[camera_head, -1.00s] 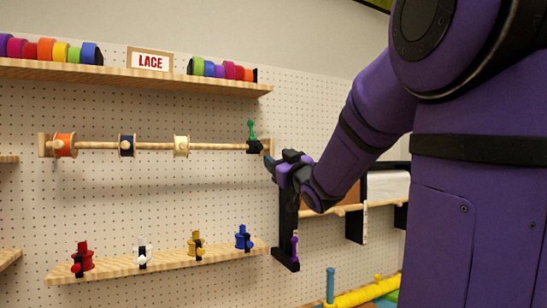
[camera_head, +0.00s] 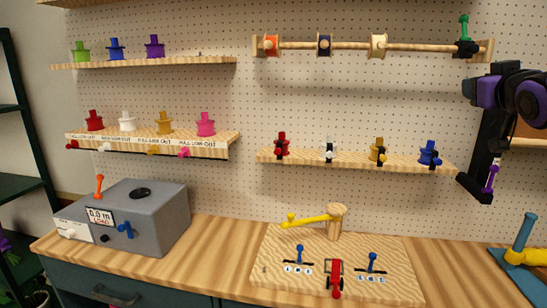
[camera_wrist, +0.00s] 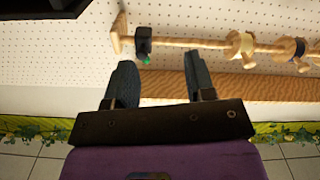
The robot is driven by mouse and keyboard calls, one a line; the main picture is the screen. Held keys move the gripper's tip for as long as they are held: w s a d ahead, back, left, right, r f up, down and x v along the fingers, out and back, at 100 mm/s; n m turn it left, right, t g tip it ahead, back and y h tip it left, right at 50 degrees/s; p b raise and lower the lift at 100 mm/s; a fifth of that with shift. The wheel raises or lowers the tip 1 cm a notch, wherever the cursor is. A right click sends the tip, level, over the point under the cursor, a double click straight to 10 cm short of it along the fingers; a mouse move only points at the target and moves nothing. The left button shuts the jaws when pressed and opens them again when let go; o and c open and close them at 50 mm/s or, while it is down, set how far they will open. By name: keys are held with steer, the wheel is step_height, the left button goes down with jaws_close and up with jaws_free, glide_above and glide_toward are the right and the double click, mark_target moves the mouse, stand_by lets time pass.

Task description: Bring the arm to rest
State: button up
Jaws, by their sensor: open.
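My gripper shows in the wrist view (camera_wrist: 160,85) with its two dark fingers spread apart and nothing between them. In the head view my purple and black arm end (camera_head: 485,92) is at the upper right, in front of the pegboard, close to the right end of the ribbon rod. The fingertips are hard to make out there. The wooden rod (camera_head: 348,45) carries an orange spool (camera_head: 271,45), a dark spool (camera_head: 324,45) and a cream spool (camera_head: 378,46). A black piece with a green knob (camera_head: 465,45) sits at its right end.
Below the rod, a shelf (camera_head: 350,160) holds several small coloured spools. A grey machine (camera_head: 140,220) stands on the wooden counter (camera_head: 215,245), beside a board with levers (camera_head: 340,255). Shelves at left hold more spools.

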steer(key=s+a+f+g+y, duration=0.2)
steer(key=s+a+f+g, duration=0.4)
steer(key=s, duration=0.4)
steer(key=s+a+f+g+y, duration=0.3)
steer(key=s+a+f+g, duration=0.3)
steer(key=s+a+f, duration=0.3)
steer(key=shift+s+a+n, duration=0.3)
steer(key=shift+s+a, duration=0.55)
